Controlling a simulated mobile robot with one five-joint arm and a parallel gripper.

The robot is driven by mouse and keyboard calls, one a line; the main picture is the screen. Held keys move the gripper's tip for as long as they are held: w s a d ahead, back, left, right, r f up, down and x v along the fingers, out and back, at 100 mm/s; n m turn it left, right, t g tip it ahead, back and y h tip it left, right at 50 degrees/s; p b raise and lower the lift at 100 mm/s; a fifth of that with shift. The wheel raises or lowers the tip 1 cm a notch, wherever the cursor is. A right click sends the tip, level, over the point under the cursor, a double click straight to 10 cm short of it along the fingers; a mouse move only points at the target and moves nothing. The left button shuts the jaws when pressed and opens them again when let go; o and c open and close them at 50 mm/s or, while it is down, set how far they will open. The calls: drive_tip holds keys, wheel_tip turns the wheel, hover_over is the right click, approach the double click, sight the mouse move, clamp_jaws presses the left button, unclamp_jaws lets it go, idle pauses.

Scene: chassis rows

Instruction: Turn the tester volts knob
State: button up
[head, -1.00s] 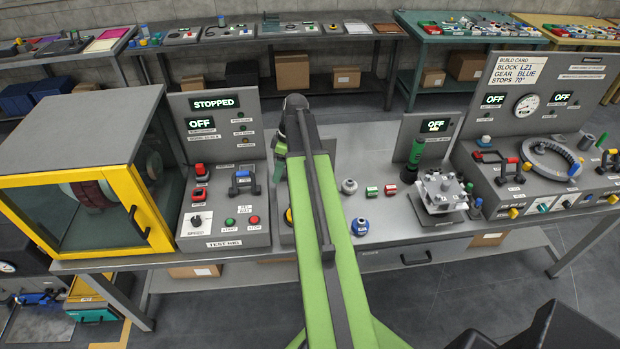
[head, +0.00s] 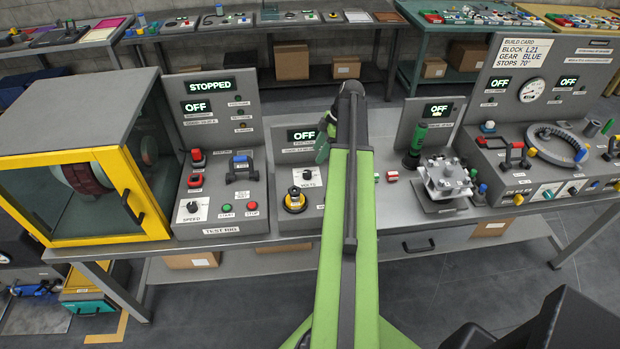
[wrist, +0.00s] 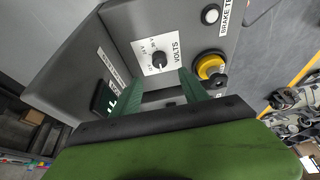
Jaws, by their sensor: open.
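The volts knob (head: 307,174) is a small black knob on a white plate marked VOLTS, on the grey tester panel left of my arm in the head view. In the wrist view the knob (wrist: 158,60) lies ahead, between the lines of my two green fingers. My gripper (wrist: 160,78) is open, its fingers apart on either side, with nothing between them. I see no contact with the knob. In the head view my gripper (head: 324,140) is partly hidden behind my arm, near the tester's OFF display (head: 303,134).
A yellow-and-black button (head: 294,200) sits just below the volts plate; in the wrist view the button (wrist: 210,68) is close to the right finger. The test rig panel (head: 222,213) stands left, a metal fixture (head: 443,180) right. The tester's upright display panel stands behind the knob.

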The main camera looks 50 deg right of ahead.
sight(308, 172)
drive_tip(key=b+x, duration=0.8)
drive_tip(key=x, duration=0.2)
drive_tip(key=shift+d+f, duration=0.1)
drive_tip(key=shift+f, duration=0.05)
